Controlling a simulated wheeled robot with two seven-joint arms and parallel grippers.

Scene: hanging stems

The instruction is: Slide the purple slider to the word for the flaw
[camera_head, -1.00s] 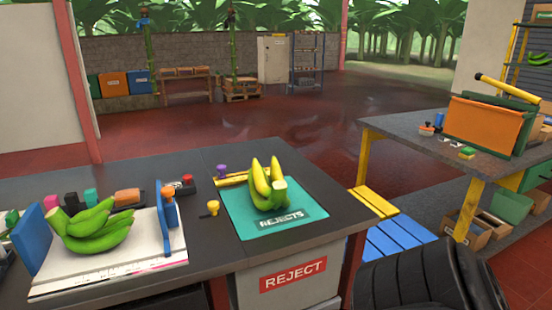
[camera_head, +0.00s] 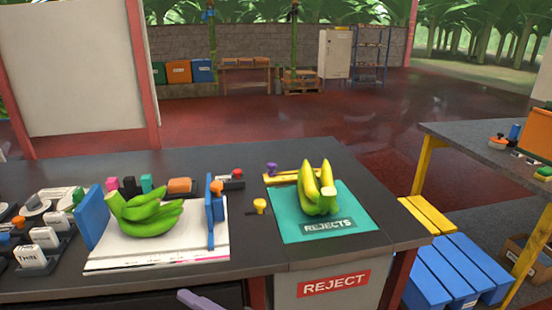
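The purple slider (camera_head: 271,168) is a small knob at the left end of a yellow bar (camera_head: 285,178) on the dark table. The bar lies behind the teal REJECTS mat (camera_head: 290,229); its right part is hidden behind yellow-green bananas (camera_head: 318,190) standing on the mat. No words on the bar are readable at this size. I cannot make out either gripper. A pale purple-grey piece (camera_head: 199,300) shows at the bottom edge, and I cannot tell what it is.
Green bananas (camera_head: 147,214) lie on a white board (camera_head: 150,250) between blue uprights (camera_head: 92,217). A yellow knob (camera_head: 260,205) stands left of the mat. Labelled blocks (camera_head: 31,256) sit far left. A REJECT bin (camera_head: 334,284) is below the table; blue and yellow slats (camera_head: 460,268) are at right.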

